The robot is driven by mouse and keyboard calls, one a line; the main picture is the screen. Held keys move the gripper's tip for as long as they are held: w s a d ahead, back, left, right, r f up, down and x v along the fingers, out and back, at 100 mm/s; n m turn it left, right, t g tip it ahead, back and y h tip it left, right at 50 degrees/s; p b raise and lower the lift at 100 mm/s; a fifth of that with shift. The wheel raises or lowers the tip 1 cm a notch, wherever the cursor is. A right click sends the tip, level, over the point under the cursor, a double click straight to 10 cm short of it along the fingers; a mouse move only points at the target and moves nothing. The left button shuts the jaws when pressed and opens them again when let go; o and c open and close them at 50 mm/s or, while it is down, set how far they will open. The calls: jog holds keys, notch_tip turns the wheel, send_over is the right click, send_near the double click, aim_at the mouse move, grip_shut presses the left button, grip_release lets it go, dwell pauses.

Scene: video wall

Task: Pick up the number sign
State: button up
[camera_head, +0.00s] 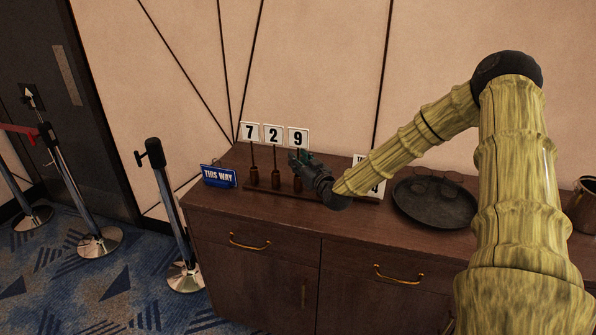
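White number signs stand upright on thin sticks with brown bases in a row on the dark wooden cabinet: a 7 sign (249,131), a 2 sign (273,134) and a 9 sign (298,138). Another white sign (361,159) shows farther right, mostly hidden behind my arm. My dark gripper (298,160) is just below the 9 sign's plate and overlaps its stick in the picture. Its fingers are small and dark, so I cannot tell whether they are apart or closed, or whether they touch the stick.
A blue THIS WAY sign (218,177) stands at the cabinet's left end. A dark round tray (432,215) lies right of the signs, and a metal pot (584,205) stands at the right edge. Barrier posts (170,215) stand on the carpet left of the cabinet (265,280).

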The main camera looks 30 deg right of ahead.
jog(key=shift+w, duration=0.3)
grip_shut()
jog(key=shift+r, duration=0.1)
